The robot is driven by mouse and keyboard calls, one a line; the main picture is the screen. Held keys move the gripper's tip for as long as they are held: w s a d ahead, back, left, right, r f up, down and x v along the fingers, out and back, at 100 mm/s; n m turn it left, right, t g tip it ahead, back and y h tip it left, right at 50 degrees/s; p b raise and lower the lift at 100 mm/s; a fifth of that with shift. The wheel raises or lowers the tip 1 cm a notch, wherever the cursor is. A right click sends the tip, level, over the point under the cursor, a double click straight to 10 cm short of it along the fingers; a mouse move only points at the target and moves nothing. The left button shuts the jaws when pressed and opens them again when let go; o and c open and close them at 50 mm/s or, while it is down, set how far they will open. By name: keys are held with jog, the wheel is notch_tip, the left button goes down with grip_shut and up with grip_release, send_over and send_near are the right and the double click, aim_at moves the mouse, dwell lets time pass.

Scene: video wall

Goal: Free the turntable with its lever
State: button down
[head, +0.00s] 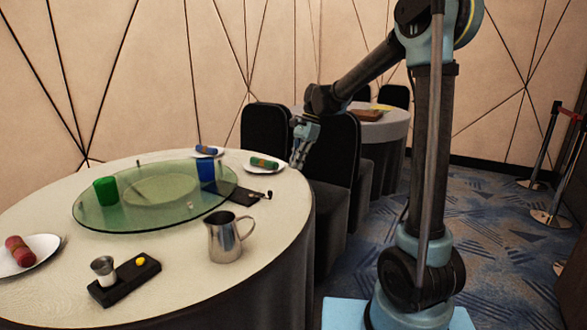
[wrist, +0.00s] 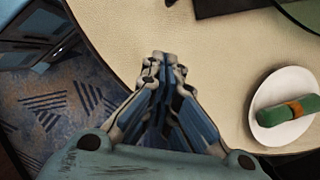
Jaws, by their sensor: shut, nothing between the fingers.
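The turntable (head: 155,212) is a round, see-through green disc on the round table in the head view. In the wrist view the turntable's edge (wrist: 302,14) shows at the top right and part of the black box (wrist: 225,6) at the top. My gripper (head: 297,165) is shut and empty. It is above the table's right edge, to the right of the lever and apart from it. It also shows in the wrist view (wrist: 165,60).
A plate with a green napkin roll (head: 264,162) lies near the gripper. A green cup (head: 106,190) and a blue cup (head: 206,169) stand on the turntable. A metal pitcher (head: 228,238) and a black tray (head: 125,281) stand in front. Black chairs (head: 333,150) stand behind the table.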

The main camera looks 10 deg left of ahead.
jog(key=x, duration=0.7)
jog(key=shift+a+f, duration=0.1)
jog(key=shift+f, duration=0.2)
jog(key=shift+s+a+f, duration=0.25)
jog(key=shift+s+a, duration=0.55)
jog(key=shift+s, duration=0.05)
jog(key=shift+s+a, duration=0.6)
jog(key=shift+a, duration=0.1)
jog(key=shift+d, duration=0.1)
jog(key=shift+s+m, duration=0.15)
jog(key=shift+m, duration=0.15)
